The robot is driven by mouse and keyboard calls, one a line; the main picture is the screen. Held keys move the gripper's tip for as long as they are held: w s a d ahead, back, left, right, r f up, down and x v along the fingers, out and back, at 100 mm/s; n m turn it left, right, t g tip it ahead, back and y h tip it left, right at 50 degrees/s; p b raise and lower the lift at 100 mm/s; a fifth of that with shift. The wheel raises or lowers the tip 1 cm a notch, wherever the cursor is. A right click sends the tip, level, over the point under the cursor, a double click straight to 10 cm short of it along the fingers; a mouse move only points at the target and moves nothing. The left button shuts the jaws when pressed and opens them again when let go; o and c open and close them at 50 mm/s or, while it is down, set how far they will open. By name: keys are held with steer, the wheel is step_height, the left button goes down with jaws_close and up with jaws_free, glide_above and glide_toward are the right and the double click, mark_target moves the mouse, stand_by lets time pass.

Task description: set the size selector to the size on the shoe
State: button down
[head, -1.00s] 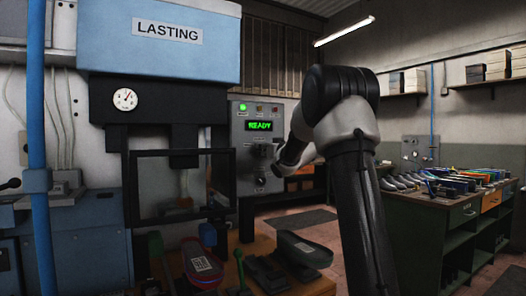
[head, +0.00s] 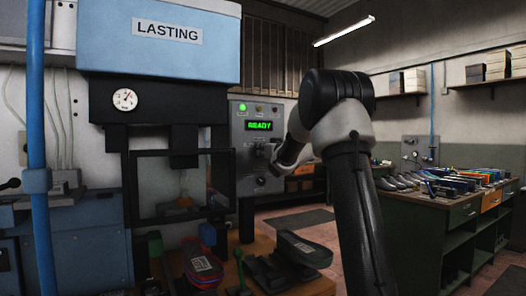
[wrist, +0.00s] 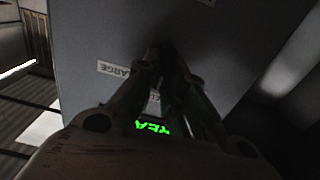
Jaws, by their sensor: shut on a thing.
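The grey control panel (head: 240,193) stands right of the press, with a green READY display (head: 259,126). My gripper (wrist: 160,58) is shut on the dark size selector knob on the panel's face. The fingers and shadow hide most of the knob, and its pointer cannot be made out. A label ending in "ARGE" (wrist: 115,69) is beside the fingers in the wrist view; another label is partly hidden between them. A dark shoe or last (head: 301,249) with a pale tag lies on the bench, and a red and blue one (head: 203,264) also bears a tag. Both tags are too small to read.
The blue LASTING press (head: 165,75) with its dark-framed guard (head: 181,220) is left of the panel. A green-handled lever (head: 240,268) rises from the wooden bench. A green workbench (head: 455,215) with several shoes stands at the right. Floor shows between.

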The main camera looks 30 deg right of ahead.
steer(key=shift+a+f+n, duration=0.1)
steer(key=shift+a+n, duration=0.1)
steer(key=shift+n, duration=1.9)
steer(key=shift+a+f+n, duration=0.1)
steer(key=shift+a+n, duration=0.05)
steer(key=shift+n, duration=1.95)
steer(key=c, duration=1.5)
jaws_free()
steer(key=shift+s, duration=0.1)
steer(key=s, duration=1.1)
steer(key=shift+s+d, duration=0.15)
steer(key=shift+s, duration=0.25)
